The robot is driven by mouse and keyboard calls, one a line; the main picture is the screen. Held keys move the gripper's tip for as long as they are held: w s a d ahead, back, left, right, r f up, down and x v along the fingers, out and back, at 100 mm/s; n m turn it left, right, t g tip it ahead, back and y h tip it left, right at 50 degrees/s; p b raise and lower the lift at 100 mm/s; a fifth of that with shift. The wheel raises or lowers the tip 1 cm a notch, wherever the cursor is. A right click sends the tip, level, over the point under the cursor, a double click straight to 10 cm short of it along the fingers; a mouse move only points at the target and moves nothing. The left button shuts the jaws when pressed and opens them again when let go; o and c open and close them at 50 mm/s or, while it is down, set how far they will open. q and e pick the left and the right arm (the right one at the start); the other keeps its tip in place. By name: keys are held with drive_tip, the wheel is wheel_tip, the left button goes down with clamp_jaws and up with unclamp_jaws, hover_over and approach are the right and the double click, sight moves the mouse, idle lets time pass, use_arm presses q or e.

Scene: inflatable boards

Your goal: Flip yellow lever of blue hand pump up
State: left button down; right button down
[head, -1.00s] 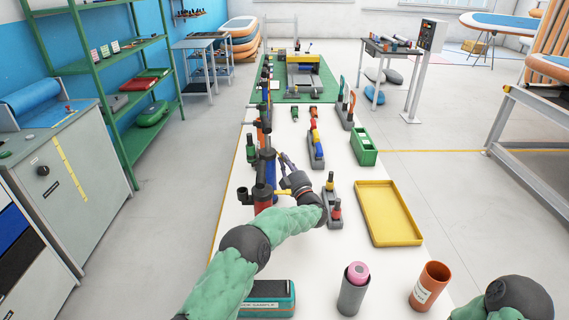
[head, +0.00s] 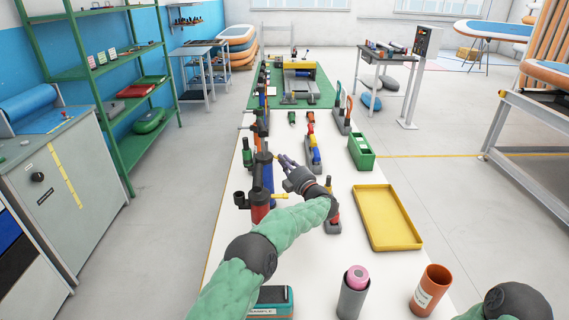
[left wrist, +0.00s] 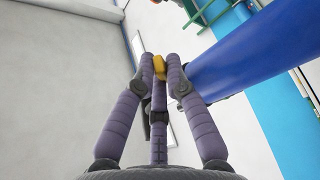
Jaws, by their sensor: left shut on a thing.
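The blue hand pump (head: 264,174) stands upright at the left side of the white table, behind a red pump. In the left wrist view its blue barrel (left wrist: 245,58) runs across the upper right. Its yellow lever (left wrist: 159,67) shows between my left gripper's fingertips (left wrist: 160,62). In the head view my left gripper (head: 284,160) is at the right of the blue pump's top, with its fingers closed on the small lever. The fingers hide most of the lever. My right gripper is out of view; only part of my right arm shows at the lower right.
The red pump (head: 260,205) with its own yellow lever (head: 280,196) stands close in front, beside my left forearm. More pumps line the table's left edge behind. A yellow tray (head: 418,243), a green bin (head: 361,154) and an orange cup (head: 430,291) stand to the right.

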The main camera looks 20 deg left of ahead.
use_arm(q)
drive_tip(key=shift+r+n+g, duration=0.25)
drive_tip(key=shift+n+g, duration=0.05)
drive_tip(key=shift+n, duration=0.5)
idle(1.0)
drive_tip(key=c, duration=1.5)
unclamp_jaws()
drive_tip(key=shift+d, duration=0.1)
drive_tip(key=b+v, duration=0.1)
drive_tip(key=v, duration=1.1)
drive_tip(key=shift+s+b, duration=0.2)
drive_tip(key=shift+b, duration=0.2)
drive_tip(key=shift+d, duration=0.1)
drive_tip(key=shift+r, duration=0.1)
wheel_tip(320, 180, up, 10)
